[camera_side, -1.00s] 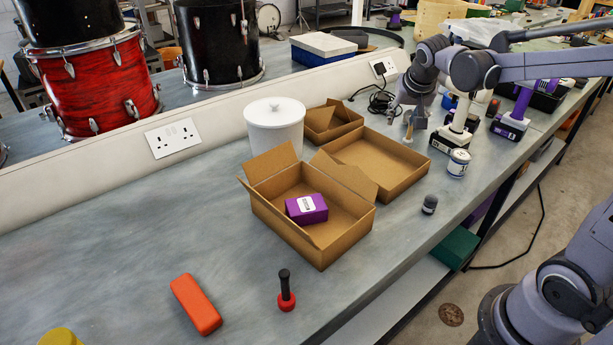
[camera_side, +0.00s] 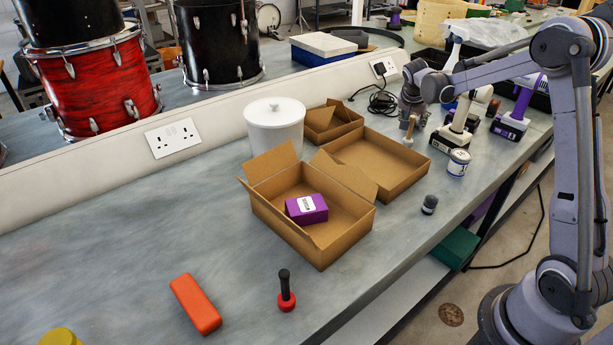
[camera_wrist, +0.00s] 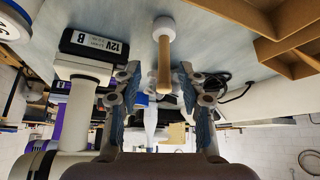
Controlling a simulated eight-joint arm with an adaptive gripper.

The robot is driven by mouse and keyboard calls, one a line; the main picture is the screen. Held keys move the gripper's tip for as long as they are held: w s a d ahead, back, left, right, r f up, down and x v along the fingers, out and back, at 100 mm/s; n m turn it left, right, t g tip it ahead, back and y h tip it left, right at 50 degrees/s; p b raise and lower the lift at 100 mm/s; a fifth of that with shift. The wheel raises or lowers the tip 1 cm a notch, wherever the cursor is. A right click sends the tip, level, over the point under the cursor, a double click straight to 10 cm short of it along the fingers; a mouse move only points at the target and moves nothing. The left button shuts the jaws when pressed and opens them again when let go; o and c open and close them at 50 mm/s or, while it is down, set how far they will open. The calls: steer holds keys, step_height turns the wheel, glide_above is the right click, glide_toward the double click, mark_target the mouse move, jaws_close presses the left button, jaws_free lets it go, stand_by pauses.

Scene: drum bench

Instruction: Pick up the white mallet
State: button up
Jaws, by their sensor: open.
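The white mallet has a white head (camera_wrist: 164,28) and a pale wooden handle (camera_wrist: 164,68) in the wrist view. In the side view its handle (camera_side: 410,127) shows small on the bench, beside the drills; the small view does not show clearly how its head sits. My gripper (camera_wrist: 160,74) is open in the wrist view, one finger on each side of the handle's end, with a visible gap at both sides. The head lies beyond the fingertips. In the side view my gripper (camera_side: 413,110) is low over the bench at the mallet, partly overlapping it.
A white-bodied drill (camera_side: 455,130) stands close right of my gripper, its 12V battery (camera_wrist: 95,45) near the left finger. A purple drill (camera_side: 515,115) and labelled tin (camera_side: 458,162) are nearby. Open cardboard boxes (camera_side: 395,190) lie to the left. A black cable (camera_side: 382,100) is behind.

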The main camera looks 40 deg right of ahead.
mark_target(411, 126)
steer(key=shift+w+x, duration=0.15)
steer(key=shift+x, duration=1.2)
steer(key=shift+w+x, duration=0.15)
steer(key=shift+x, duration=1.25)
steer(key=shift+c, duration=0.3)
jaws_close()
